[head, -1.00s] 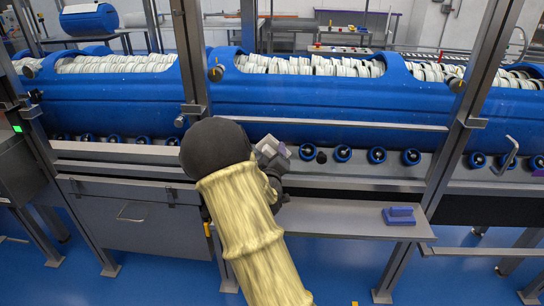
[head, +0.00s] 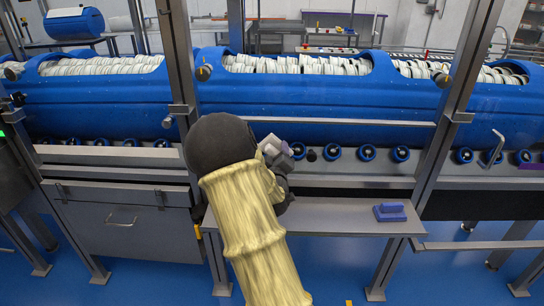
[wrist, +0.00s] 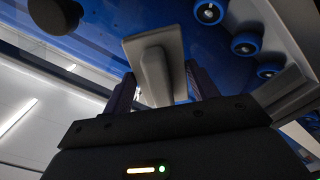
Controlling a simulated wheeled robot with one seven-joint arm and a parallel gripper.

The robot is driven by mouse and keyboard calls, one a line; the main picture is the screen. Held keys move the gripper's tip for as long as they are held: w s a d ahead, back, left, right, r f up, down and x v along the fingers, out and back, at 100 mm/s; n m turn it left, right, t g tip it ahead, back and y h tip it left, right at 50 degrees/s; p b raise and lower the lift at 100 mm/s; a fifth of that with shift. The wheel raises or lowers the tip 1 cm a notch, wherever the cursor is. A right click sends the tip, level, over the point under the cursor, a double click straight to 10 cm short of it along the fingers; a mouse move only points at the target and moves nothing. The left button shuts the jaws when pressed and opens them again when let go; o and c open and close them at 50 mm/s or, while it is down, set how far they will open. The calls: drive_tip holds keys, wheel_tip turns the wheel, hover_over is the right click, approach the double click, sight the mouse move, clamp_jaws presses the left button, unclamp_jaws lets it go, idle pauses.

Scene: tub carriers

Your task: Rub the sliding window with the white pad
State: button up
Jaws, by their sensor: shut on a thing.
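The white pad, looking light grey, is in my gripper (wrist: 160,88); its flat plate and handle (wrist: 155,70) show between the two dark fingers in the wrist view. In the head view my gripper (head: 276,152) is partly hidden behind my own arm, with the pad a small grey patch. The sliding window seems to be the clear pane between the two steel posts, with a pale bottom rail (head: 345,122), in front of the blue tub machine (head: 320,105). My gripper is low by this rail, near the left post. I cannot tell whether the pad touches the pane.
A blue pad with a handle (head: 390,212) lies on the grey shelf (head: 335,217) to the right of my arm. Steel posts (head: 183,80) (head: 455,100) stand on both sides. A grey cabinet (head: 120,215) is at the left. Blue floor is open in front.

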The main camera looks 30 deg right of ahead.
drive_tip(key=s+d, duration=0.1)
drive_tip(key=d, duration=0.1)
drive_tip(key=shift+s+d+b, duration=0.35)
drive_tip(key=shift+s, duration=0.05)
drive_tip(key=shift+f, duration=0.1)
drive_tip(key=shift+a, duration=0.2)
drive_tip(key=shift+w+a, duration=1.15)
drive_tip(key=shift+a, duration=0.25)
drive_tip(key=shift+w+a, duration=0.5)
drive_tip(key=shift+a, duration=0.3)
drive_tip(key=shift+w+a, duration=0.45)
drive_tip(key=shift+a, duration=0.3)
